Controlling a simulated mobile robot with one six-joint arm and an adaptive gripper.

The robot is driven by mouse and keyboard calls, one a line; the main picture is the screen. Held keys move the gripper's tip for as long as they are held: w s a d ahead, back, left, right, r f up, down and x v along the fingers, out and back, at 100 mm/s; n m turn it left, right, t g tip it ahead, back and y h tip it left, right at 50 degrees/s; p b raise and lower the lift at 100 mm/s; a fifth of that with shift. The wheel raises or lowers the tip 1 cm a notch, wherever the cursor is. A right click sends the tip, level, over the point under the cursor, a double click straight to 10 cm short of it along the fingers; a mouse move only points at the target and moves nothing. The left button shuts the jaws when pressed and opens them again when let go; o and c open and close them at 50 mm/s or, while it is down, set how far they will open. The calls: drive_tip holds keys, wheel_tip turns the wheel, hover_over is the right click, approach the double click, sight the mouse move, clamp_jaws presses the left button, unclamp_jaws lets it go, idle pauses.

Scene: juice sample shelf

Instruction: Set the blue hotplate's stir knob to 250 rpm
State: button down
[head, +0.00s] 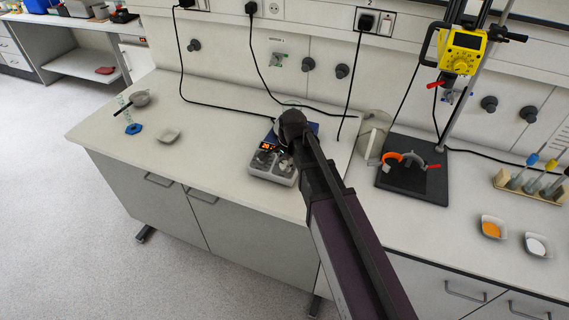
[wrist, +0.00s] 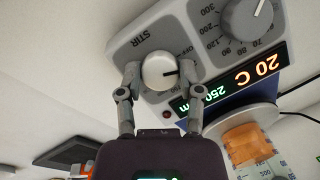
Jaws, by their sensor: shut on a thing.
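The blue hotplate (head: 308,127) stands on the bench, mostly hidden behind my arm in the head view. Its grey control panel (wrist: 143,50) fills the upper wrist view, seen upside down. The stir knob (wrist: 160,70) is pale and round with a dark pointer line, under the label STIR. My gripper (wrist: 157,78) has one finger on each side of the stir knob and is shut on it. The display (wrist: 200,95) shows what reads as 250 in green and 20 C in orange. In the head view my gripper is hidden behind my arm.
A second, larger knob (wrist: 247,17) sits beside the stir knob on the panel. A vessel with orange contents (wrist: 245,140) stands on the plate. A stand with a black base (head: 412,182) is to the right. Bench left of the hotplate is mostly clear.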

drive_tip(key=shift+s+m+t, duration=0.1)
drive_tip(key=shift+m+t, duration=0.2)
drive_tip(key=shift+m, duration=0.7)
drive_tip(key=shift+c, duration=1.3)
unclamp_jaws()
drive_tip(key=shift+n, duration=0.4)
